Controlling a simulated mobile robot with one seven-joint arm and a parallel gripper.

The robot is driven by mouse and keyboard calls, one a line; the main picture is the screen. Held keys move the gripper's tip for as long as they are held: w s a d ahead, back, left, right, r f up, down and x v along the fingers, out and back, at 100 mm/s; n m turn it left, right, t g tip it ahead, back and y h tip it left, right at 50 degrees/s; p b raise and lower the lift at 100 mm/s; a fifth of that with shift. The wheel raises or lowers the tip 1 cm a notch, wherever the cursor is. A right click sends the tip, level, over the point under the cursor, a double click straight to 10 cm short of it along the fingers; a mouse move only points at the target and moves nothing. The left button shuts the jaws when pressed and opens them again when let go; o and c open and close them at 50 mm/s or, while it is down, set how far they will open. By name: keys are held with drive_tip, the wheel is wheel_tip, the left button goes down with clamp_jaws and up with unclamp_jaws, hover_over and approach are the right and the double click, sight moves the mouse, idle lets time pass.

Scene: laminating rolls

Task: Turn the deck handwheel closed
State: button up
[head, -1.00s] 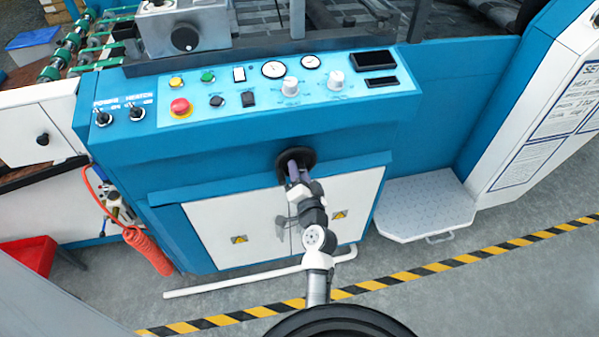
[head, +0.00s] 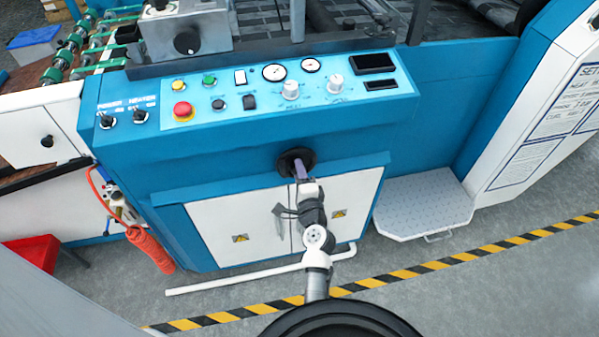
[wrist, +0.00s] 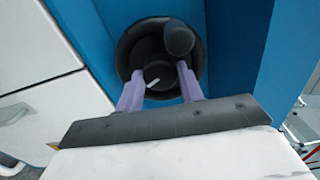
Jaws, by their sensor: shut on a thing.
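The deck handwheel (head: 284,163) is a round black wheel on the blue front panel, below the control panel. In the wrist view the handwheel (wrist: 126,38) shows a raised round knob (wrist: 179,38) at its upper right and a white mark on its hub (wrist: 153,83). My gripper (head: 301,168) reaches it from the front and covers part of it in the head view. In the wrist view the two purple fingers of my gripper (wrist: 160,77) are on either side of the hub and shut on the wheel. The right finger is just below the knob.
White cabinet doors (head: 232,228) are below the wheel. The control panel (head: 225,98), with a red button (head: 182,111) and dials, is above. A metal step (head: 425,205) stands to the right. An orange coiled hose (head: 150,250) hangs at the left.

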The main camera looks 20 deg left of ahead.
drive_tip(key=shift+r, duration=0.15)
idle(0.3)
drive_tip(key=o, duration=1)
drive_tip(key=shift+s, duration=0.1)
